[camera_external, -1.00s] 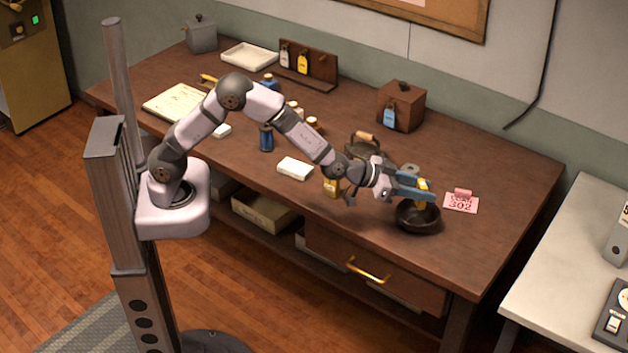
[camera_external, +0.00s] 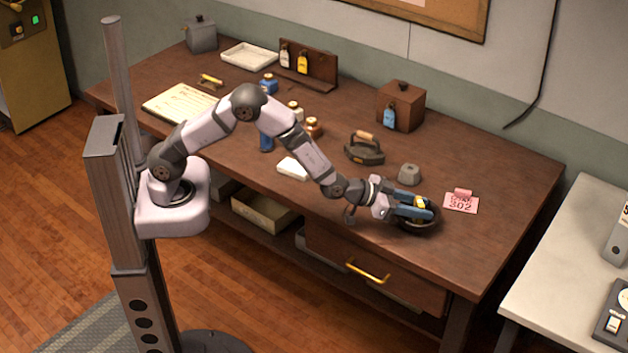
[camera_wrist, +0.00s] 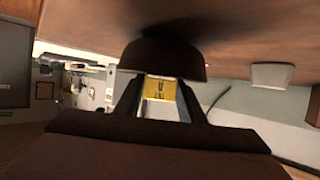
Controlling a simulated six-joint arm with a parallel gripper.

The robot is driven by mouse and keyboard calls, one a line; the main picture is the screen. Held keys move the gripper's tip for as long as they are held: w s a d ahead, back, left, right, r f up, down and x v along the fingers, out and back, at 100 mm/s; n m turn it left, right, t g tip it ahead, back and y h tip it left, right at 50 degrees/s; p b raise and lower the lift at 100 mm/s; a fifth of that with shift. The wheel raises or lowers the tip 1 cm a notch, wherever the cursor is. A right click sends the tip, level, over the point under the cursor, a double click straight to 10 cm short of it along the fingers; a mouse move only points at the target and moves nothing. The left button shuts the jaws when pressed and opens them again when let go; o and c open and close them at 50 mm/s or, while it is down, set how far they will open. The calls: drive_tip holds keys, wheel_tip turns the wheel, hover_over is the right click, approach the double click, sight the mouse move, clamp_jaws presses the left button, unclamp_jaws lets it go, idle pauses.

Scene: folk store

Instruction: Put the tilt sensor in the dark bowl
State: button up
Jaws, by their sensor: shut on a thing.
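The tilt sensor looks like a small yellow block (camera_external: 420,202); in the wrist view its yellow face (camera_wrist: 160,88) with dark marks shows between my fingers. My gripper (camera_external: 416,208) is shut on it, low over the dark bowl (camera_external: 418,229). The bowl is round and black and stands near the table's front edge. In the wrist view the bowl (camera_wrist: 163,58) is a dark shape right beyond the fingertips. My fingers hide much of the bowl's opening. I cannot tell whether the block touches the bowl.
A grey weight (camera_external: 409,174) stands just behind the bowl, and a pink tag card (camera_external: 461,202) lies to its right. An old iron (camera_external: 364,150) and a wooden box (camera_external: 401,106) stand farther back. A white block (camera_external: 292,169) lies left of my forearm.

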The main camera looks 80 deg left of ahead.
drive_tip(key=shift+f, duration=0.15)
drive_tip(key=o, duration=0.8)
drive_tip(key=b+v, duration=0.2)
drive_tip(key=v, duration=1)
drive_tip(key=shift+r, duration=0.2)
